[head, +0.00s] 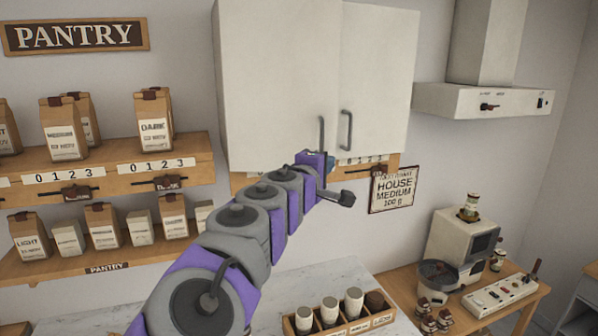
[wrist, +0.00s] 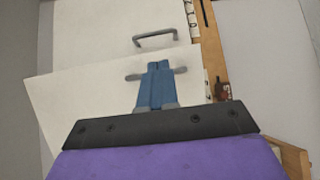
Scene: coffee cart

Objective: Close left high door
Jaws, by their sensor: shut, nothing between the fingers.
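The high wall cabinet has two white doors. The left high door (head: 275,85) stands slightly ajar; in the wrist view its panel (wrist: 85,100) sits at an angle to the right door (wrist: 105,30). Its grey vertical handle (head: 321,132) is near its right edge, and its lower part is hidden by my gripper. My gripper (head: 331,162) is at the door's lower right corner. In the wrist view its blue fingers (wrist: 156,66) are shut and empty, in front of the handle's middle. I cannot tell whether they touch it.
The right door (head: 385,75) with its own handle (head: 345,130) is beside it. A range hood (head: 480,101) is to the right. Shelves (head: 110,160) with coffee bags are to the left. A sign (head: 395,189) hangs below the cabinet. A wooden box (head: 340,328) with jars stands on the counter below.

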